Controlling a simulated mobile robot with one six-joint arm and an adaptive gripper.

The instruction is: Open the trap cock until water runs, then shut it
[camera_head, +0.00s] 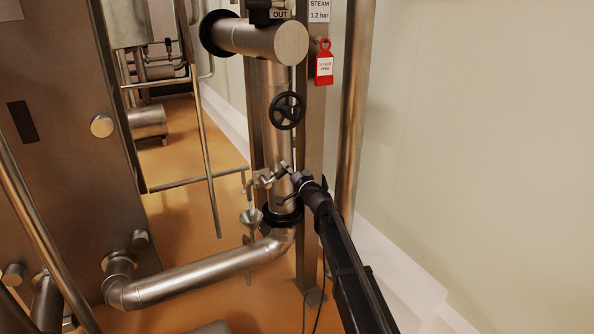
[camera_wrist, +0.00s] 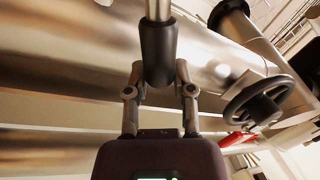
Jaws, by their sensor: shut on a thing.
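The trap cock (camera_head: 264,181) is a small fitting on the left side of the upright steel pipe, low down. Its spout (camera_head: 247,188) points down over a small funnel (camera_head: 251,216). I cannot make out any stream of water between them. The cock's lever has a black sleeve (camera_wrist: 159,52) on a bright metal rod (camera_wrist: 158,10). My gripper (camera_head: 290,172) is at this lever in front of the pipe. In the wrist view my gripper (camera_wrist: 159,78) has a finger on each side of the sleeve and is shut on it. The cock's body is out of the wrist view.
A black handwheel (camera_head: 287,110) sits on the pipe above my gripper; it also shows at right in the wrist view (camera_wrist: 258,102). A red tag (camera_head: 324,62) hangs at the post. A large pipe (camera_head: 200,281) crosses below. Pale wall stands at right.

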